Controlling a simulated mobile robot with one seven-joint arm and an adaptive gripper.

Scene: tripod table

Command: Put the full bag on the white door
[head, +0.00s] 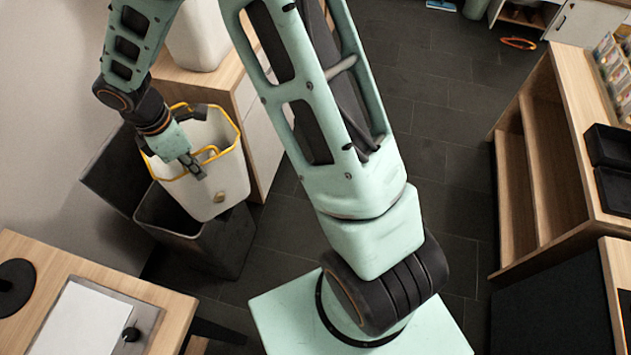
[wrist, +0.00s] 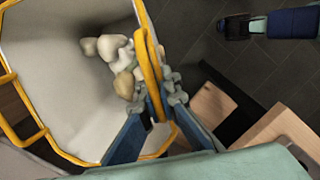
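A white bag (head: 222,182) with a yellow rim and handle shows at the left of the head view. My gripper (head: 197,170) is at its rim. In the wrist view the fingers (wrist: 156,98) are closed around the yellow handle band (wrist: 149,62), and several pale, rounded lumps (wrist: 118,52) lie inside the white bag (wrist: 60,60). The bag is at the mouth of a dark bin (head: 225,245); I cannot tell whether its base is clear of it. A flat white panel (head: 80,320) with a dark knob lies on the wooden table at the lower left; I cannot tell if it is the door.
The bin's dark lid (head: 110,170) stands open on the left. A wooden cabinet (head: 235,90) with a white front is just behind the bag. The wooden table (head: 25,260) is at the lower left. Wooden shelving (head: 570,150) is at the right. The dark tiled floor between is clear.

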